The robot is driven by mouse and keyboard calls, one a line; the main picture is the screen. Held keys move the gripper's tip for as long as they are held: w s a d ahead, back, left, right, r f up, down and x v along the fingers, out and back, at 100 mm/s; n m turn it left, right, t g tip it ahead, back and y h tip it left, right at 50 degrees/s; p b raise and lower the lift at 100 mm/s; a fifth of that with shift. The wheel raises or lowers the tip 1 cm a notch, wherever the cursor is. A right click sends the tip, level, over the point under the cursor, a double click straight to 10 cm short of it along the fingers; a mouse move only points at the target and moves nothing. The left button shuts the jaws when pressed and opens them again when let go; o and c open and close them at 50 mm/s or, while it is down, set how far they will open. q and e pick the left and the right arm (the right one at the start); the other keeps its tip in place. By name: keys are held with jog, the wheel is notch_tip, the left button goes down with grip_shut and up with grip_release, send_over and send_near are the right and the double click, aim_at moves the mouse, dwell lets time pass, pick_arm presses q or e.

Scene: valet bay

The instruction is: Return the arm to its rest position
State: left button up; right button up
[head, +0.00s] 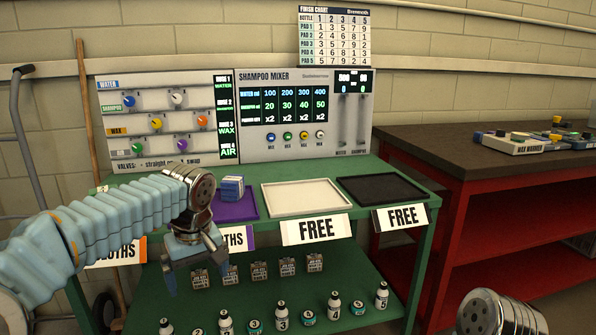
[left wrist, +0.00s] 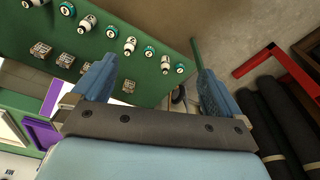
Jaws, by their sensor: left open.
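My left arm (head: 110,220) comes in from the left in the head view, in a pale blue sleeve. My left gripper (head: 197,272) points down in front of the green bench, left of the middle, and hides part of the shelf and a label. Its two blue fingers stand apart with nothing between them. In the left wrist view the open gripper (left wrist: 153,85) shows the green shelf beyond its fingers. A piece of my right arm (head: 495,314) shows at the bottom right; its gripper is out of view.
The green bench bears a purple tray (head: 236,209) with a blue-and-white block (head: 231,188), a white tray (head: 306,187) and a black tray (head: 381,176). Bottles and small boxes stand on the lower shelf (head: 300,290). The shampoo mixer (head: 290,76) stands behind. A red workbench (head: 490,160) is right.

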pick_arm(q)
jog(key=s+d+f+m+g+h, duration=0.15)
jog(key=d+f, duration=0.25)
jog(key=f, duration=0.9)
jog(key=s+d+f+m+h, duration=0.1)
jog(key=d+f+m+h, duration=0.15)
jog(key=f, duration=1.05)
jog(key=s+d+f+m+h, duration=0.1)
jog(key=s+d+f, duration=0.2)
jog(key=s+f, duration=1.4)
jog(key=shift+s+f, duration=0.35)
jog(key=shift+f, duration=0.3)
jog(key=shift+t, duration=0.25)
